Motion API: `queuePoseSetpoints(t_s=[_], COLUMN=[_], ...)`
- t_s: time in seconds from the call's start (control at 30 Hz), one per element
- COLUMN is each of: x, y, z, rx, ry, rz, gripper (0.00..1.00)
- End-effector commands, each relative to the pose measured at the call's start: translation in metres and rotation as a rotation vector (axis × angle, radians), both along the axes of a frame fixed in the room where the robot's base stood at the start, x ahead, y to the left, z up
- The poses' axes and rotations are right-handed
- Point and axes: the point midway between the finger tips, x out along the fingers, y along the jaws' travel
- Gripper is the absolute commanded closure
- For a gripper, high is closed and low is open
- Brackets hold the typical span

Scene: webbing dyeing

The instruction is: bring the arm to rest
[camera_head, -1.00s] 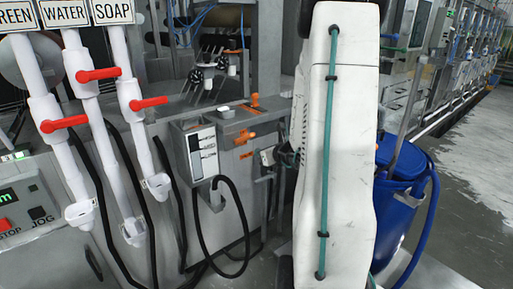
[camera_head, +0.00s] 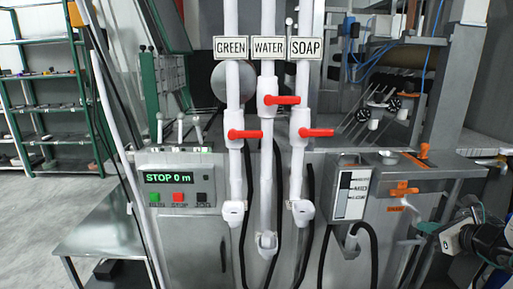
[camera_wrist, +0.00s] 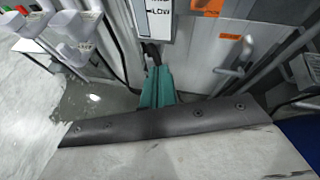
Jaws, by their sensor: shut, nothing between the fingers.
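My gripper (camera_wrist: 157,88) shows in the wrist view as two teal fingers side by side, shut with nothing between them. They point toward the front of the grey machine, below the white level gauge (camera_wrist: 150,20). In the head view, part of my arm's end (camera_head: 485,240) shows at the lower right edge, in front of the machine's right side. The rest of the arm is out of that frame. No contact between the fingers and the machine can be made out.
The GREEN, WATER and SOAP pipes (camera_head: 268,130) with red valves stand mid-view. A control panel (camera_head: 178,186) reads "STOP 0 m".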

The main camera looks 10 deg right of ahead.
Motion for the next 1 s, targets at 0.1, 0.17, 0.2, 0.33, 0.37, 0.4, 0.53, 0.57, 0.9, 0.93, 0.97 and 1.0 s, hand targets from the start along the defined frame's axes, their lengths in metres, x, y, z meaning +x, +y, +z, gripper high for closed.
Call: queuePoseSetpoints(t_s=[0.1, 0.17, 0.2, 0.33, 0.37, 0.4, 0.53, 0.57, 0.9, 0.93, 0.97, 1.0], x=[0.001, -0.002, -0.008, -0.040, -0.050, -0.064, -0.106, -0.113, -0.151, -0.151, -0.152, -0.152], y=[0.069, 0.109, 0.135, 0.208, 0.221, 0.236, 0.261, 0.264, 0.292, 0.296, 0.299, 0.303], z=[0.017, 0.025, 0.029, 0.043, 0.045, 0.049, 0.062, 0.066, 0.112, 0.114, 0.116, 0.118], rx=[-0.185, -0.288, -0.360, -0.604, -0.665, -0.746, -1.009, -1.070, -1.660, -1.684, -1.705, -1.723], ry=[0.037, 0.053, 0.064, 0.098, 0.108, 0.120, 0.168, 0.181, 0.186, 0.169, 0.153, 0.137], rz=[0.377, 0.595, 0.743, 1.229, 1.341, 1.488, 1.898, 1.978, 2.400, 2.404, 2.406, 2.411], gripper=[1.00, 1.00, 1.00, 1.00, 1.00, 1.00, 1.00, 1.00, 1.00, 1.00, 1.00, 1.00])
